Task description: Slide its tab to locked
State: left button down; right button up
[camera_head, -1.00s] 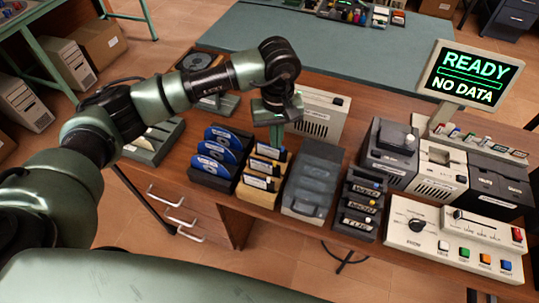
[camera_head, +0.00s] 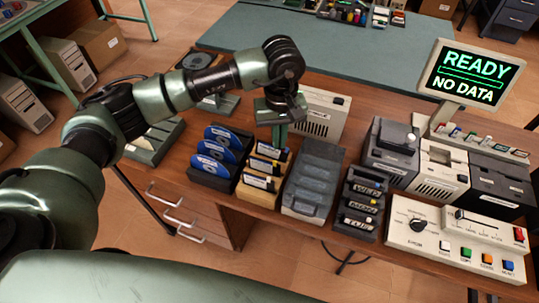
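Which item carries the tab is not clear, and no tab can be made out at this size. Several dark cartridges with pale labels (camera_head: 258,182) stand in a wooden rack (camera_head: 257,198) at the middle of the desk. My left gripper (camera_head: 279,134) points down just behind the back of this rack. Its fingertips are partly hidden behind the back cartridge, and I cannot tell whether they are open, or hold or touch anything. My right gripper is out of view.
Blue discs (camera_head: 213,149) stand left of the rack. A grey lidded case (camera_head: 313,172) and a black cartridge rack (camera_head: 360,204) stand to its right. Further right are drive units (camera_head: 439,176), a control panel (camera_head: 455,238) and a screen (camera_head: 470,75) reading "READY NO DATA". A beige box (camera_head: 322,116) stands behind.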

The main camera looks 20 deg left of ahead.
pick_arm(q)
jog(key=shift+a+f, duration=0.1)
jog(key=shift+f, duration=0.1)
jog(key=shift+r, duration=0.15)
jog(key=shift+r+p, duration=1.1)
jog(key=shift+r, duration=2.4)
